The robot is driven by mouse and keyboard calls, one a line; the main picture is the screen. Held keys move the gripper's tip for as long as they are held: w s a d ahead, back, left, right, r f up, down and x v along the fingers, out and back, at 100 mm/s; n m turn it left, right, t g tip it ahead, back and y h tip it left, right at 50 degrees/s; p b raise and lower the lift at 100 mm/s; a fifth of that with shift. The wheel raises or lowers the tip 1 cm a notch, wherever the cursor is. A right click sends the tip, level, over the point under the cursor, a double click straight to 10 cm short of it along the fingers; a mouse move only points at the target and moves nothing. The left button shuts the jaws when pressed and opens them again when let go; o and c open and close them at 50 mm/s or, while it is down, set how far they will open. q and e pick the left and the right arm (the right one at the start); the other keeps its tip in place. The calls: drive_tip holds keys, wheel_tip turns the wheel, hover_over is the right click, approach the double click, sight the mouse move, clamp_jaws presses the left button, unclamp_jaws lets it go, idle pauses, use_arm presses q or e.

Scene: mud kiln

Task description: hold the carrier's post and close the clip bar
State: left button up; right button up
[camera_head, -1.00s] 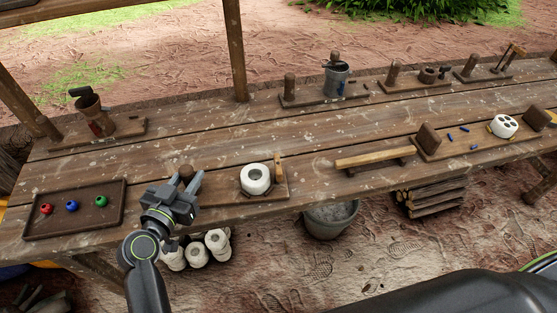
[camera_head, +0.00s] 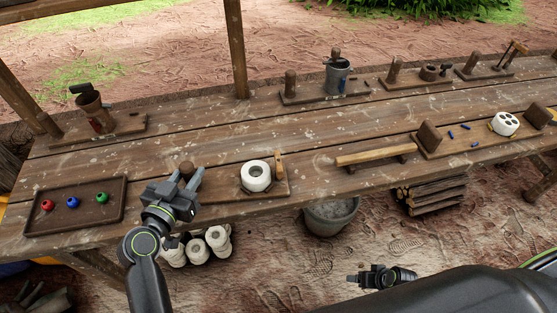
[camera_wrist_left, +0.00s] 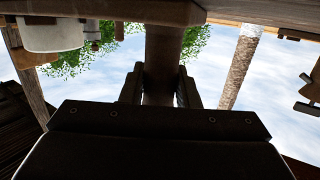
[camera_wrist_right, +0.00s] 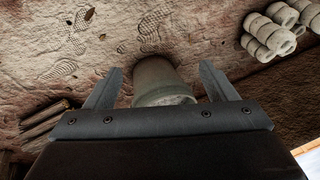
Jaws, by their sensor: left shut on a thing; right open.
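The carrier (camera_head: 216,186) is a wooden board at the bench's front edge. Its dark post (camera_head: 187,169) stands at its left end. My left gripper (camera_head: 183,181) is shut on that post, which also shows between the fingers in the left wrist view (camera_wrist_left: 163,55). A white ring-shaped piece (camera_head: 256,177) sits on the carrier's right half. The clip bar, seemingly the light wooden bar (camera_head: 279,164), stands upright just right of the white piece. My right gripper (camera_head: 358,279) is open and empty, low in front of the bench, well away from the carrier. Its two spread fingers show in the right wrist view (camera_wrist_right: 160,85).
A tray (camera_head: 118,208) with red, blue and green balls lies left of the carrier. A wooden bar on supports (camera_head: 375,155) stands to the right. A bucket (camera_head: 330,218) and white rolls (camera_head: 196,250) are below the bench edge. Several fixtures line the back.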

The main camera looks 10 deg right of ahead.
sight(278, 160)
drive_tip(key=w+a+r+n+t+y, duration=0.15)
drive_tip(key=w+a+r+y, duration=0.25)
drive_tip(key=w+r, duration=0.65)
drive_tip(key=s+a+r+n+g+y, duration=0.1)
drive_tip(key=a+r+n+y, duration=0.25)
drive_tip(key=r, duration=0.65)
drive_tip(key=s+a+r+n+g+y, duration=0.1)
drive_tip(key=a+r+n+g+y, duration=0.2)
drive_tip(key=r, duration=0.8)
drive_tip(key=s+a+r+n+y, duration=0.1)
drive_tip(key=a+r+n+y, duration=0.25)
drive_tip(key=r, duration=0.65)
drive_tip(key=w+r+n+h, duration=0.1)
drive_tip(key=w+r+n, duration=0.1)
drive_tip(key=w+n, duration=0.35)
drive_tip(key=w+r+n+h, duration=0.1)
drive_tip(key=w+r+n, duration=0.2)
drive_tip(key=w, duration=0.5)
drive_tip(key=x, duration=0.7)
drive_tip(key=f+x, duration=0.1)
drive_tip(key=x, duration=0.2)
drive_tip(key=shift+s+a+f, duration=0.15)
drive_tip(key=shift+a, duration=0.05)
drive_tip(key=c, duration=1)
